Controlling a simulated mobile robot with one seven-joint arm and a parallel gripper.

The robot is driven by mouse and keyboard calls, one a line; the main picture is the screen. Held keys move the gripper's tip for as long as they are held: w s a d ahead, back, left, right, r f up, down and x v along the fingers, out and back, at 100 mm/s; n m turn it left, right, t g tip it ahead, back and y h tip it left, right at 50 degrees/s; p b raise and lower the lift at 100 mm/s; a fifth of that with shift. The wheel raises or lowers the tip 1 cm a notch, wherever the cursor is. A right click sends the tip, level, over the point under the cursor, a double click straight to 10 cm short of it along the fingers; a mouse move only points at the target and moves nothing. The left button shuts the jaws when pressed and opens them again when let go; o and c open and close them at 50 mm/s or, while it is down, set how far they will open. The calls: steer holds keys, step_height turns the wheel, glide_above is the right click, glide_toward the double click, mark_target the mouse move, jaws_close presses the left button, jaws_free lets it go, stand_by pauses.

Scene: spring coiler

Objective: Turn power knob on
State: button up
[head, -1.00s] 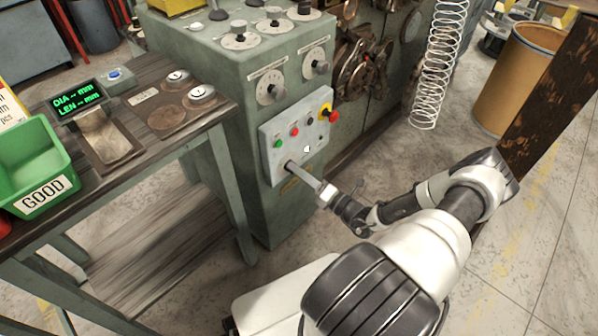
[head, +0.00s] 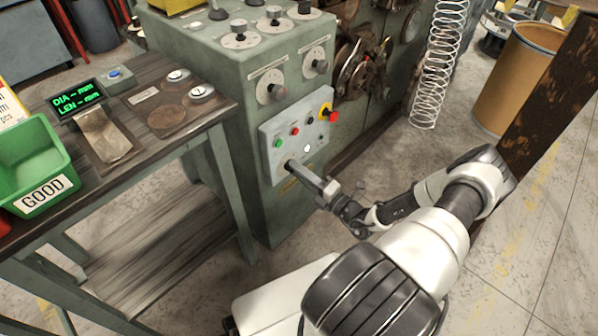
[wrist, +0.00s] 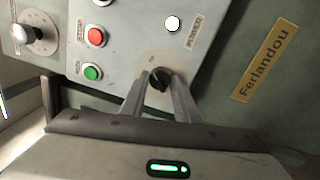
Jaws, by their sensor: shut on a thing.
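A green button (wrist: 92,72) and a red button (wrist: 96,37) sit close to the knob. A red emergency stop (head: 332,115) is at the panel's upper right. A wooden-topped table (head: 165,125) with a green bin (head: 38,150) stands to the left.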

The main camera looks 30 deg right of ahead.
steer(key=o, duration=1)
steer(key=shift+o, duration=0.2)
steer(key=p+v, duration=0.1)
steer(key=v, duration=1.6)
steer(key=shift+s+p, duration=0.3)
